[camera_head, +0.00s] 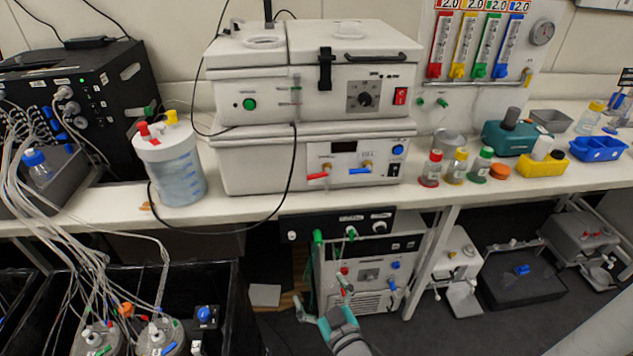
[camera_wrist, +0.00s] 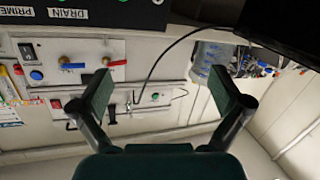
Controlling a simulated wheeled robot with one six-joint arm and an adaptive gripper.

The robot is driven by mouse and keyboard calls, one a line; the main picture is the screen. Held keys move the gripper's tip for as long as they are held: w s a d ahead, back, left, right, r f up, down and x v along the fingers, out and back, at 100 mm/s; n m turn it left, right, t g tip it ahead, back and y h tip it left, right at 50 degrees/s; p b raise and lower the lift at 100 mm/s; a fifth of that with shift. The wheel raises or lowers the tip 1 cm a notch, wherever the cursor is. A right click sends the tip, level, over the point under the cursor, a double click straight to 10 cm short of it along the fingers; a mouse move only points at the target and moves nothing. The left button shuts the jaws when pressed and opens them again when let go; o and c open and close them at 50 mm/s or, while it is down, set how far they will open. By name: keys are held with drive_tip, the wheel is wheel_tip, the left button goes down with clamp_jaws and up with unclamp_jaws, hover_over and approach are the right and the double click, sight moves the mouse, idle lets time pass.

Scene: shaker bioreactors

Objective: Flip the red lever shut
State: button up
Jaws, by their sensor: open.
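The red lever (camera_head: 317,176) is a small handle on a brass valve on the front of the lower white unit (camera_head: 250,178). It lies about level, pointing left from its valve. In the wrist view, which is upside down, the red lever (camera_wrist: 117,63) shows beyond the left finger, near its tip. A similar blue lever (camera_head: 359,171) is to its right; it also shows in the wrist view (camera_wrist: 73,66). My gripper (camera_wrist: 161,88) is open with nothing between its fingers. In the head view my gripper (camera_head: 336,318) is low, below the bench, well apart from the lever.
A black cable (camera_head: 292,170) hangs in front of the lower unit, left of the red lever. A capped white vessel (camera_head: 178,178) stands at left. Several small bottles (camera_head: 431,170) stand at right. Below the bench is another panelled unit (camera_head: 370,272) with knobs.

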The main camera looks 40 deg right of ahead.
drive_tip(key=w+d+r+m+h, duration=0.2)
drive_tip(key=w+d+r+h, duration=0.1)
drive_tip(key=w+d+r, duration=0.4)
drive_tip(key=m+h, duration=0.1)
drive_tip(key=h, duration=0.1)
approach(318, 177)
drive_tip(key=shift+g, duration=0.4)
drive_tip(key=x, duration=1)
drive_tip(key=shift+w+d+r, duration=0.1)
drive_tip(key=shift+w+r, duration=0.15)
drive_tip(key=shift+w, duration=0.1)
